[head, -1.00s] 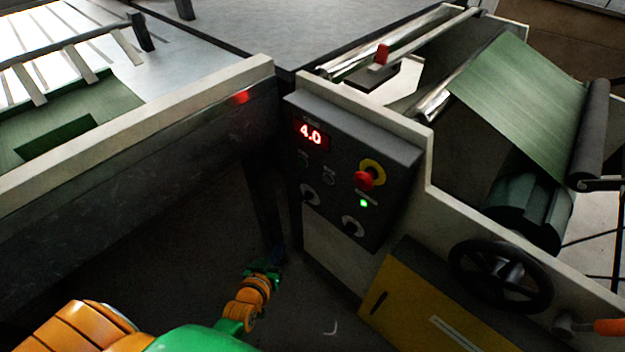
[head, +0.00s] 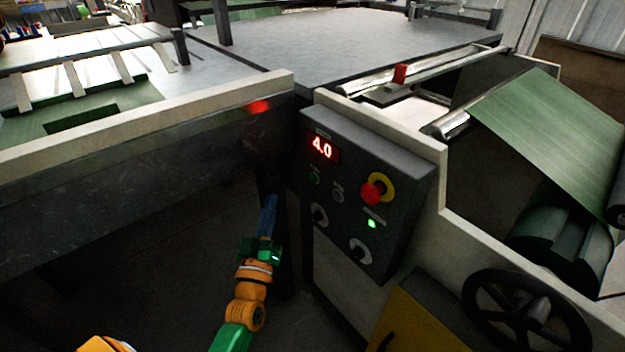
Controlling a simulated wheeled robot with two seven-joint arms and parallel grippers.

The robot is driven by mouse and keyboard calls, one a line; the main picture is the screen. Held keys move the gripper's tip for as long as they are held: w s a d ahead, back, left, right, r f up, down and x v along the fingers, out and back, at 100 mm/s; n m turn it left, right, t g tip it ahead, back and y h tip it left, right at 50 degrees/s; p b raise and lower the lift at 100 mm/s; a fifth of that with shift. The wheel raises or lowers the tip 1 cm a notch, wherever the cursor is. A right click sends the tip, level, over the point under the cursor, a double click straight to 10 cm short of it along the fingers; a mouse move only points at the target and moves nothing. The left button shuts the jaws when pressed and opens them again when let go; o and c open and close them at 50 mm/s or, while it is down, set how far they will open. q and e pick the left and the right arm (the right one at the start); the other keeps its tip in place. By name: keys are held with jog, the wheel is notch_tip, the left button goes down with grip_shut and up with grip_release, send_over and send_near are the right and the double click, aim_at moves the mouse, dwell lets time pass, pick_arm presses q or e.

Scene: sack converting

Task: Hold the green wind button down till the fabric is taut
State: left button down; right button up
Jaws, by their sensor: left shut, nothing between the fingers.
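The control panel (head: 350,200) is a dark box on the machine's side, with a red display reading 4.0. A small green button (head: 314,178) sits below the display at the panel's left. A lit green lamp (head: 371,224) sits below the red emergency knob (head: 373,190). The green fabric (head: 555,115) runs down from the upper rollers toward the roll (head: 565,240) at the right; it looks flat. My left gripper (head: 268,203) is shut and empty, pointing up, left of the panel and apart from the button in the picture. My right gripper is out of view.
Black knobs sit low on the panel. A black handwheel (head: 527,310) and a yellow cabinet (head: 415,318) are at the lower right. The pale table rail (head: 150,122) runs along the left, above my left gripper. Dark floor lies below it.

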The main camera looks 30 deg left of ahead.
aim_at(313, 178)
pick_arm(q)
jog(key=w+d+b, duration=0.2)
jog(key=w+d, duration=0.1)
jog(key=w, duration=0.4)
jog(key=shift+w, duration=0.3)
jog(key=shift+w+d+b, duration=0.1)
jog(key=shift+b, duration=0.2)
dwell(1.4)
jog(key=shift+w+d, duration=0.15)
jog(key=shift+w, duration=0.15)
